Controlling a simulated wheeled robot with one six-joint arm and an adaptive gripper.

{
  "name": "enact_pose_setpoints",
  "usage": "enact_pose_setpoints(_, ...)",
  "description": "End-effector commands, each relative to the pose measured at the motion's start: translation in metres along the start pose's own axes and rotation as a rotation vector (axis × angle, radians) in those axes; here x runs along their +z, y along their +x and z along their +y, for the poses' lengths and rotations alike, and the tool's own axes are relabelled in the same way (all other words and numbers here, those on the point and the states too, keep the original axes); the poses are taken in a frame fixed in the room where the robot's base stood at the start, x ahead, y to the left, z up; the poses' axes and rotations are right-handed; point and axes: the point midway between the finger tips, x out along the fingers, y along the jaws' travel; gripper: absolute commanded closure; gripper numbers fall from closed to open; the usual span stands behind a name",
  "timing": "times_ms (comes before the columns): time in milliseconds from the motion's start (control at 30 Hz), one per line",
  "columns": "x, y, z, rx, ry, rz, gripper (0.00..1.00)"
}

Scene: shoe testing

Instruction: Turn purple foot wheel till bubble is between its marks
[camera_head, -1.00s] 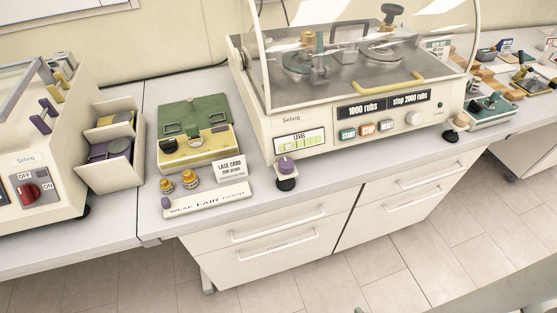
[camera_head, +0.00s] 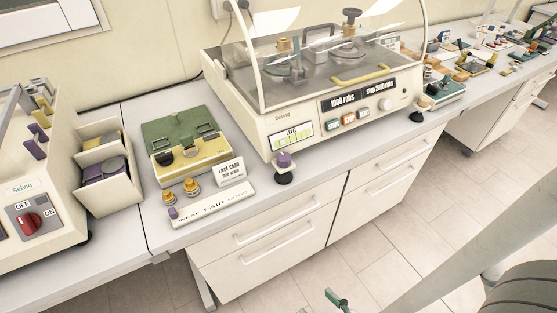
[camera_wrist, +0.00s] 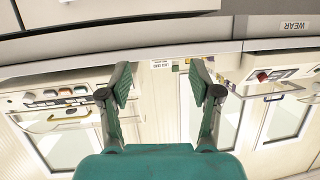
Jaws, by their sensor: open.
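The purple foot wheel (camera_head: 284,159) sits on a black foot at the front left corner of the cream Selviq rubbing machine (camera_head: 262,122), close to the bench's front edge. The level (camera_head: 292,135), a pale green strip with a "LEVEL" label, is on the machine's front just above it; the bubble is too small to place against its marks. My gripper (camera_wrist: 161,80) is open and empty in the wrist view, with its two green-grey fingers apart. In the head view a green finger part of it (camera_head: 337,300) shows at the bottom edge, well below and apart from the wheel.
A lace card (camera_head: 230,172), brass weights (camera_head: 191,186) and a WEAK/FAIR/GOOD strip (camera_head: 212,206) lie left of the wheel. A green and yellow device (camera_head: 186,145) stands behind them. Drawers (camera_head: 275,240) are below the bench edge. The floor in front is clear.

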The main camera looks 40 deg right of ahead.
Motion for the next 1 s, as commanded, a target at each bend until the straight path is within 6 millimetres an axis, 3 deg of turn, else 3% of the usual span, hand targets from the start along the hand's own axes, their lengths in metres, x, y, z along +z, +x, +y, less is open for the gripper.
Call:
enact_pose_setpoints(267, -0.003, 0.033, 0.012, 0.056, 0.055, -0.009, 0.36)
enact_pose_setpoints(567, -0.024, 0.091, 0.038, 0.09, 0.137, 0.003, 0.36)
enact_pose_setpoints(800, -0.062, 0.133, 0.066, 0.056, 0.157, 0.06, 0.36)
enact_pose_setpoints(1000, -0.106, 0.155, 0.096, 0.004, 0.121, 0.142, 0.36)
